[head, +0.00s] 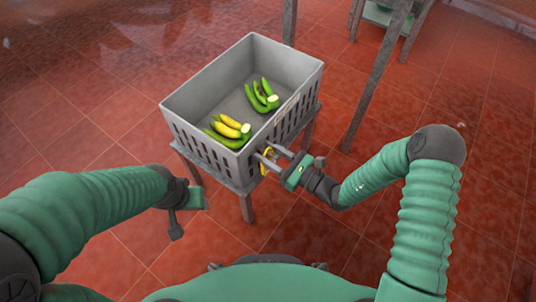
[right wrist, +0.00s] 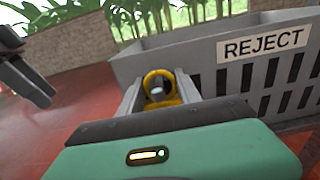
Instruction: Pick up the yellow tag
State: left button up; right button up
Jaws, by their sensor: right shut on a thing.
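The yellow tag (head: 266,157) is at the near right corner of the grey crate, between the fingers of my right gripper (head: 268,158). In the right wrist view the tag (right wrist: 160,86) shows as a yellow ring with a yellow part below it. My right gripper (right wrist: 160,92) is shut on it there, close beside the crate wall. Part of the tag is hidden by the fingers and the gripper body. My left gripper (head: 188,205) is left of the crate, away from the tag; its fingers are not clear enough to tell their state.
The grey crate (head: 205,83) stands on a small table (head: 246,205) and holds green and yellow bananas (head: 230,130). A REJECT label (right wrist: 264,43) is on its side. Another stand's leg (head: 375,80) rises behind to the right. The red tiled floor is open around.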

jog(key=p+v, duration=0.6)
jog(key=v, duration=1.2)
jog(key=shift+r, duration=0.5)
jog(key=shift+r, duration=0.1)
